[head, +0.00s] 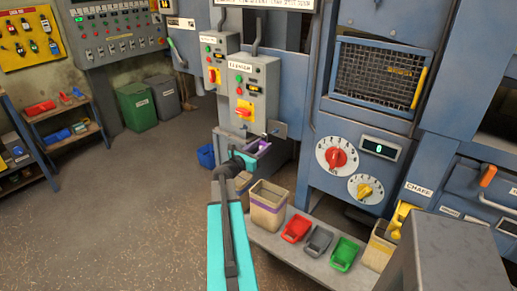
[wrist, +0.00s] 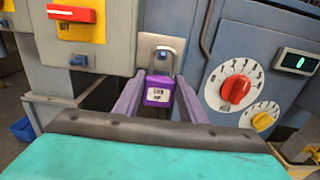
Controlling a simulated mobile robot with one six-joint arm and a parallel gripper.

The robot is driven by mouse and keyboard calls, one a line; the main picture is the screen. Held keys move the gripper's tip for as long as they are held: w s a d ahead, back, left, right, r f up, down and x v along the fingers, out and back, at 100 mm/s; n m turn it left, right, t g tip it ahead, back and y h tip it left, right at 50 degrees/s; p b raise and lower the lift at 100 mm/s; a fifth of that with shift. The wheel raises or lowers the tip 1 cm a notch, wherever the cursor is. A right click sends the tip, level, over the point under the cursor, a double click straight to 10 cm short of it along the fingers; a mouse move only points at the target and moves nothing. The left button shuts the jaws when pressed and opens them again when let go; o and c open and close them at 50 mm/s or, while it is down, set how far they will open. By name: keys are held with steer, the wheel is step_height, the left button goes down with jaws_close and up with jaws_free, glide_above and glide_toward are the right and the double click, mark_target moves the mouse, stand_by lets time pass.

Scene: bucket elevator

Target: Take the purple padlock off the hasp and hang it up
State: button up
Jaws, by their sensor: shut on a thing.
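The purple padlock (wrist: 158,92) with a white label is upright between my fingers in the wrist view. It also shows as a small purple patch in the head view (head: 263,146). My gripper (wrist: 160,98) is shut on its body from both sides. The grey shackle stands up in front of the hasp's metal plate (wrist: 152,42), with a small blue piece inside the loop. I cannot tell whether the shackle still passes through the hasp. In the head view the plate (head: 278,129) sits at the lower right of the grey ELEVATOR control box (head: 257,88).
A yellow board (head: 28,38) with several hanging locks is on the far left wall. A bench with bins (head: 296,228) stands right of my arm, with a cabinet with red (head: 337,158) and yellow dials behind. The floor at left (head: 120,210) is clear.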

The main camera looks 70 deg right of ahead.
mark_target(265, 142)
steer(key=shift+x, duration=1.95)
steer(key=shift+s, duration=0.1)
steer(key=shift+x, duration=1.75)
steer(key=shift+f+b, duration=0.8)
steer(key=shift+b, duration=0.15)
stand_by(0.5)
steer(key=o, duration=1.2)
